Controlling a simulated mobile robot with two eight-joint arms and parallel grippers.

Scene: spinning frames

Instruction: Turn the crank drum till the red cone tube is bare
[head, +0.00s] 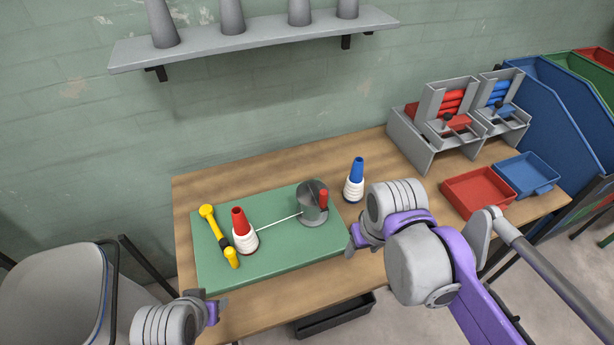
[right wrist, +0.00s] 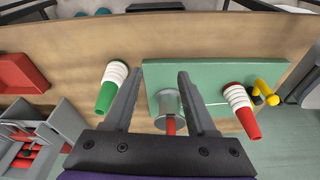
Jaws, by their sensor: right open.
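The red cone tube (head: 239,222) stands on the green mat with white yarn wound around its lower part; it also shows in the right wrist view (right wrist: 247,122). A white strand runs from it to the grey crank drum (head: 311,207), which has a red handle (head: 323,197). My right gripper (head: 362,243) is open and empty, to the right of the mat. In the right wrist view the drum (right wrist: 165,103) and handle (right wrist: 171,126) appear between its fingers, beyond them. My left gripper (head: 208,300) is low at the table's front left and looks open and empty.
A yellow-headed tool (head: 208,212) lies left of the red cone. A blue cone with white yarn (head: 356,170) stands right of the mat. A green yarn-wound cone (right wrist: 105,97) shows only in the right wrist view. Red (head: 477,190) and blue trays (head: 527,174) stand at right.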

